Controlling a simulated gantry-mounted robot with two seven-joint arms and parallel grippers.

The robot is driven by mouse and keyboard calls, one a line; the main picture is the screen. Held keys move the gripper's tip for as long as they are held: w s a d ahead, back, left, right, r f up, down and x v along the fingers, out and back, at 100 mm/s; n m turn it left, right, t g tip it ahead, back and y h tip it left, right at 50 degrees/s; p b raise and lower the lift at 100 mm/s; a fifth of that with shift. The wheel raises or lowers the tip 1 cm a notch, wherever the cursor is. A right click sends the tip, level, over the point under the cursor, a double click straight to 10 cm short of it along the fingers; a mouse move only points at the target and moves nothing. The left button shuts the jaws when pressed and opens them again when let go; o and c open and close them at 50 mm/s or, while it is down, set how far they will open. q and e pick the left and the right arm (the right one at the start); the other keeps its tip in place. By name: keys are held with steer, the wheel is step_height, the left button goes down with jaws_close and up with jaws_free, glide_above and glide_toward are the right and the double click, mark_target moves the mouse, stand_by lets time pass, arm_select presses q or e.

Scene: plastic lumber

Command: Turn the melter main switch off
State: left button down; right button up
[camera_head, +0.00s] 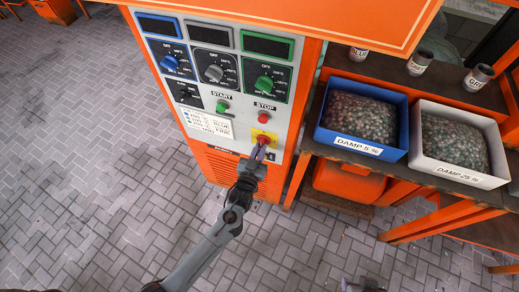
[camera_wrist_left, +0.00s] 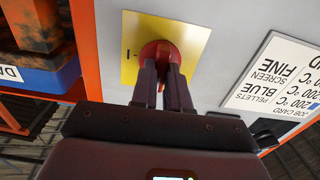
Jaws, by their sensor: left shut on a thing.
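The melter main switch is a red rotary knob (camera_wrist_left: 160,50) on a yellow plate (camera_wrist_left: 195,38) on the melter's pale front panel. It also shows in the head view as a small red knob (camera_head: 264,139), below the red STOP button. My left gripper (camera_head: 259,153) is shut on the knob, one finger on each side in the left wrist view (camera_wrist_left: 161,75). A black "I" mark shows on the plate beside the knob. The fingers hide part of the knob, and its exact pointing cannot be told. A small grey part at the head view's bottom edge may be my right gripper (camera_head: 362,286).
Above are the green START button (camera_head: 222,106), the STOP button (camera_head: 264,117) and blue, grey and green dials. A job card (camera_head: 207,122) is left of the switch. A shelf at right holds a blue bin (camera_head: 360,145) and a white bin (camera_head: 455,174) of pellets.

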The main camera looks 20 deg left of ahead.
arm_select(q)
steer(key=c, duration=1.1)
jaws_free()
steer(key=s, duration=0.3)
steer(key=s+p, duration=0.1)
steer(key=s, duration=0.6)
steer(key=shift+s+d+p, duration=0.3)
steer(key=shift+s, duration=0.1)
steer(key=shift+s+f, duration=0.1)
